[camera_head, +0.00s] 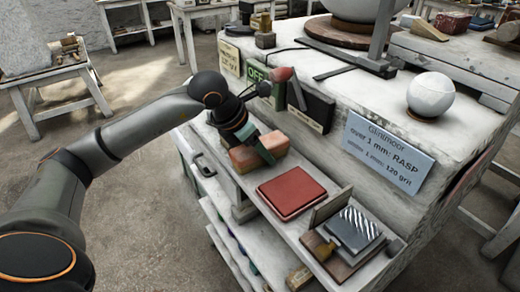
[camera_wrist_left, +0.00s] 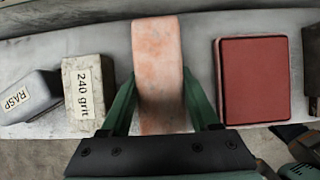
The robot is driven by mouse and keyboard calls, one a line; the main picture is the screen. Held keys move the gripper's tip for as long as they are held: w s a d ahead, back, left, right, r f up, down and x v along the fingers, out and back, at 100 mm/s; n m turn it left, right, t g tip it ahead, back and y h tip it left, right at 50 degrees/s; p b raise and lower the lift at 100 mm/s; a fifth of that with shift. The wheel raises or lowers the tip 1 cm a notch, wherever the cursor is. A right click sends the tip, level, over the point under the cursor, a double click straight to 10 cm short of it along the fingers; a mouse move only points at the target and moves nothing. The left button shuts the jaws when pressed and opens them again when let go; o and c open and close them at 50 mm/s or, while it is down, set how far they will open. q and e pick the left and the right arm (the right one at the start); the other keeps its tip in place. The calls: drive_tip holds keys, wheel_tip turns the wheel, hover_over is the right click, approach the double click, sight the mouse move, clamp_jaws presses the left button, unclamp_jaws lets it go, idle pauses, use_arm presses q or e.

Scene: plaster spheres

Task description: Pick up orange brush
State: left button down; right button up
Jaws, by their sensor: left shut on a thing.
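An orange-pink block (camera_head: 255,153), which looks like the orange brush, lies on the narrow front shelf of the white bench. No bristles can be made out. My left gripper (camera_head: 262,148) reaches down over it, and its green fingers are shut on its two sides. In the left wrist view the block (camera_wrist_left: 158,60) stands lengthwise between the fingertips of my left gripper (camera_wrist_left: 160,85). It appears to rest on the shelf still, though its underside is hidden. My right gripper is not in view.
A dark red pad (camera_head: 291,192) lies beside the block. A grey block labelled "240 grit" (camera_wrist_left: 88,95) and a "RASP" block (camera_wrist_left: 28,97) lie on its other side. A striped metal plate (camera_head: 353,230) sits farther along. The sloped bench face carries a blue sign (camera_head: 388,153).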

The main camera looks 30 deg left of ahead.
sight(265, 142)
use_arm(q)
drive_tip(key=shift+r, duration=0.55)
wheel_tip(265, 142, up, 3)
drive_tip(key=v, duration=0.4)
drive_tip(key=s+v, duration=0.1)
drive_tip(key=v, duration=0.1)
drive_tip(key=shift+s+a+f, duration=0.1)
drive_tip(key=shift+a+f, duration=0.05)
drive_tip(key=shift+a, duration=0.3)
drive_tip(key=s+a+r+b, duration=0.3)
drive_tip(key=s+a+r, duration=0.1)
drive_tip(key=s, duration=0.4)
drive_tip(key=shift+s+r, duration=0.25)
drive_tip(key=shift+s, duration=0.05)
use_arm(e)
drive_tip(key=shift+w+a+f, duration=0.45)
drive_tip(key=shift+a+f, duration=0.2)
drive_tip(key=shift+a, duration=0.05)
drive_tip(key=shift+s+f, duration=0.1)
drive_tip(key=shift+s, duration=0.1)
